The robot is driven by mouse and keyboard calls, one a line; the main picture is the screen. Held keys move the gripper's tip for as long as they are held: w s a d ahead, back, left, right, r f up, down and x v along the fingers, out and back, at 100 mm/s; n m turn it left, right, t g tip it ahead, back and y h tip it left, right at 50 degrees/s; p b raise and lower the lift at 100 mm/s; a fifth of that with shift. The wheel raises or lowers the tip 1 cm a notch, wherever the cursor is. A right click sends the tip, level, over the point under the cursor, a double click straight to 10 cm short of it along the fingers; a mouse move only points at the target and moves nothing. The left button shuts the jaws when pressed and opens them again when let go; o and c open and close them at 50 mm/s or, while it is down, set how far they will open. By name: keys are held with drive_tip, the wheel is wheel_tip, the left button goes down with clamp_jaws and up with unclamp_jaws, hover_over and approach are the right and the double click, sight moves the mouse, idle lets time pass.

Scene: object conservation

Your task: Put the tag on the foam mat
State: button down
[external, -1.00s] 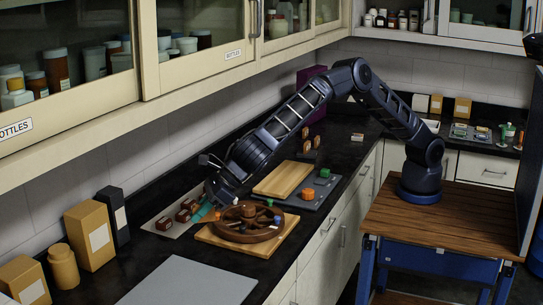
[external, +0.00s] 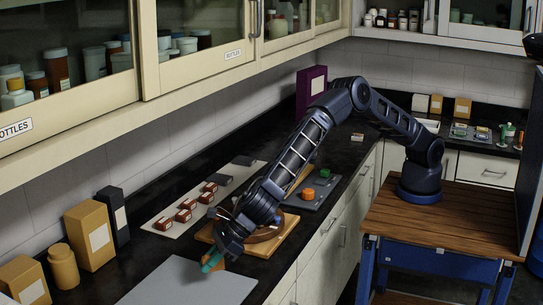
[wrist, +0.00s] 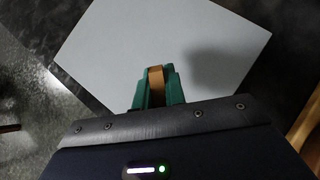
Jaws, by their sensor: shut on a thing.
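The foam mat is most likely the light grey sheet (external: 185,284) lying flat on the black counter at the front. It fills much of the wrist view (wrist: 105,50). My gripper (external: 211,264) has teal fingers and hangs at the mat's far right edge, pointing down. In the wrist view my gripper (wrist: 157,88) is shut on a small orange-brown piece, which I take to be the tag (wrist: 156,75). The piece appears over the mat, with a soft shadow to its right. I cannot tell the exact height above the mat.
A round brown wheel-like tray (external: 265,234) on a wooden board (external: 289,221) stands just behind my gripper. A pale strip (external: 158,224) with several red-brown blocks lies along the wall side. Boxes (external: 91,237) and a tan jar (external: 63,266) stand left of the mat.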

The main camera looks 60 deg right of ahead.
drive_tip(key=shift+f, duration=3.1)
drive_tip(key=shift+f, duration=0.15)
drive_tip(key=c, duration=1.5)
unclamp_jaws()
drive_tip(key=shift+o, duration=0.2)
drive_tip(key=shift+r, duration=0.2)
drive_tip(key=v, duration=1.2)
